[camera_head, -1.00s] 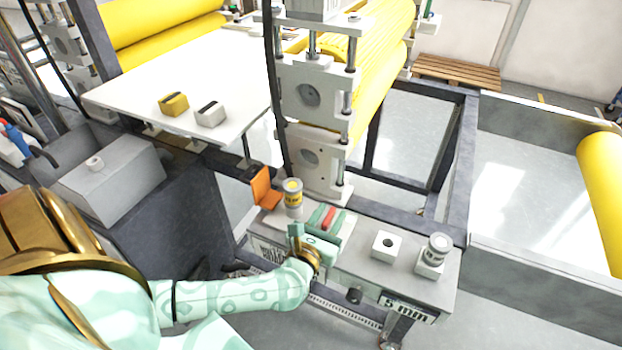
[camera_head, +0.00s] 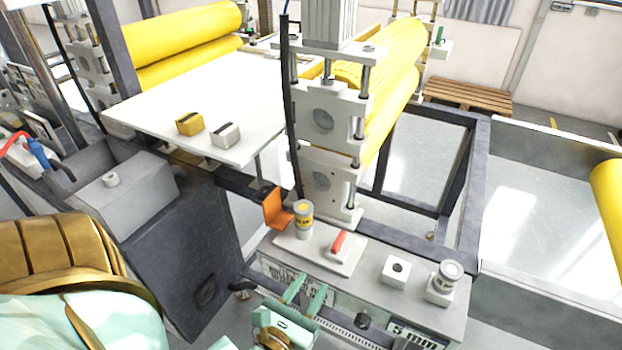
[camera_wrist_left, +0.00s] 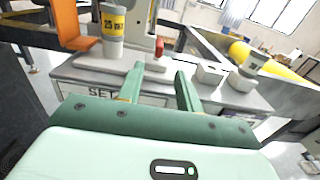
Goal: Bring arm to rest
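My left gripper (camera_head: 306,292) is at the lower middle of the head view, in front of the grey control bench (camera_head: 440,312). Its two green fingers stand apart with nothing between them; the open fingers also show in the left wrist view (camera_wrist_left: 160,82). Behind them on the bench is a light plate with a red handle (camera_head: 338,243), and beside it a grey cylinder with a yellow label (camera_head: 303,220). In the left wrist view the label on this cylinder (camera_wrist_left: 112,25) reads 25. My right gripper is not in view.
An orange bracket (camera_head: 277,209) stands left of the cylinder. A white block with a hole (camera_head: 396,270) and a second grey cylinder (camera_head: 447,277) are on the bench's right. The roller stand (camera_head: 330,180) rises behind. A white table (camera_head: 160,103) holds a yellow and a grey block.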

